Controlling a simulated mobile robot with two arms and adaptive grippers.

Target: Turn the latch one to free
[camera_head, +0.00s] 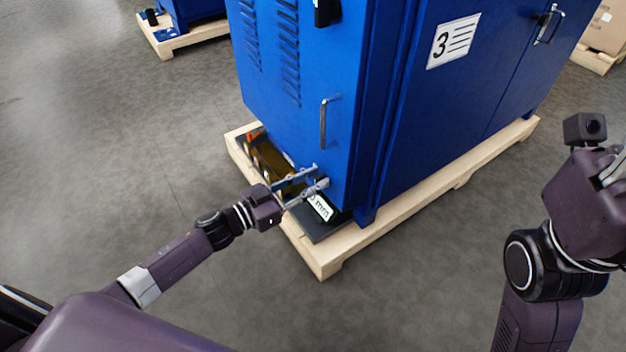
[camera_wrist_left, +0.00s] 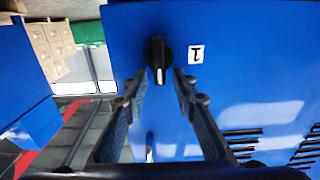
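Latch one is a black knob (camera_wrist_left: 158,58) with a white mark, on the blue cabinet face (camera_wrist_left: 240,50) in the left wrist view. The white mark points down in that picture. A label with an upside-down "1" (camera_wrist_left: 196,55) sits to its right. My left gripper (camera_wrist_left: 159,82) is open, with its fingertips on either side of the knob's lower end; I cannot tell whether they touch it. In the head view my left gripper (camera_head: 312,181) is at the cabinet's lower corner, and latch one cannot be made out there. My right gripper (camera_head: 614,170) is partly in view at the right edge.
The blue cabinet (camera_head: 405,120) stands on a wooden pallet (camera_head: 335,258). A bar handle (camera_head: 323,122) and another black latch (camera_head: 325,12) are higher on the same face.

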